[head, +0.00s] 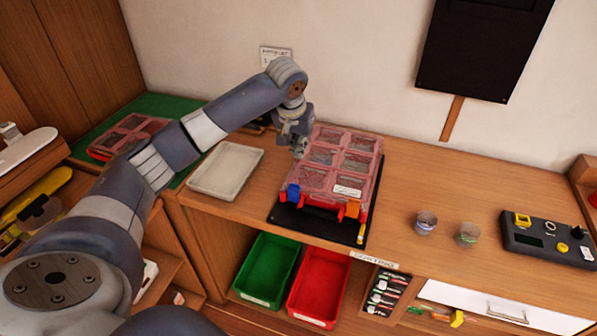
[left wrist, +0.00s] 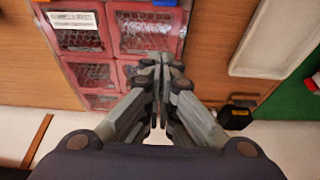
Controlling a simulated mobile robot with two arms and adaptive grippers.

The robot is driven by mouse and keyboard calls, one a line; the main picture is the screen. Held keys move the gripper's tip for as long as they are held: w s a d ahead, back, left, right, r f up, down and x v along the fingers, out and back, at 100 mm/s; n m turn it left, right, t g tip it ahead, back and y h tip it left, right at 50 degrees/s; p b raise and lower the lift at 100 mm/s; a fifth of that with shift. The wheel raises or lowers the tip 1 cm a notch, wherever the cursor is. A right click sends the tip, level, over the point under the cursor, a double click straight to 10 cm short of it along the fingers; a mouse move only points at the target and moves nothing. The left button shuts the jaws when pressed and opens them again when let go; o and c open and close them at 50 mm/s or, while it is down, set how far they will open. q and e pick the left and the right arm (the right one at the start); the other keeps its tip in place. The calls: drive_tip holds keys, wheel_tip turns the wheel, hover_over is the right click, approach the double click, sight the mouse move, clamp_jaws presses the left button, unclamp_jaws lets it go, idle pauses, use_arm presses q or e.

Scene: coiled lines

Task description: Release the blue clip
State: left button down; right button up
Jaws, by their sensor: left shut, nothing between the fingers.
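The blue clip (head: 293,192) sits at the front left corner of a red case with clear lid windows (head: 324,158). A sliver of blue, likely this clip, shows at the top edge of the left wrist view (left wrist: 163,3). Whether the clip is fastened I cannot tell. An orange clip (head: 352,208) is at the case's front right. My left gripper (head: 299,150) is shut and empty above the case's left side, farther back than the blue clip and apart from it. Its closed fingertips also show in the left wrist view (left wrist: 166,62). My right gripper is not in view.
The case lies on a black mat (head: 290,217). A pale empty tray (head: 226,170) is to its left, and another red case (head: 130,133) is on a green mat. Two small jars (head: 426,222) and a dark control box (head: 547,240) are right. Green and red bins are below.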

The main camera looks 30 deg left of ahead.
sight(300, 179)
use_arm(q)
drive_tip(key=p+x, duration=0.2)
drive_tip(key=x, duration=0.7)
drive_tip(key=shift+f, duration=0.1)
drive_tip(key=shift+s+p, duration=0.2)
drive_tip(key=shift+p, duration=0.4)
drive_tip(key=s, duration=0.1)
drive_tip(key=s+p, duration=0.1)
drive_tip(key=shift+s+d, duration=0.3)
drive_tip(key=shift+d, duration=0.05)
drive_tip(key=shift+s+d+p, duration=0.1)
drive_tip(key=shift+s+p, duration=0.25)
drive_tip(key=shift+s, duration=0.05)
drive_tip(key=shift+f, duration=0.15)
drive_tip(key=shift+w, duration=0.1)
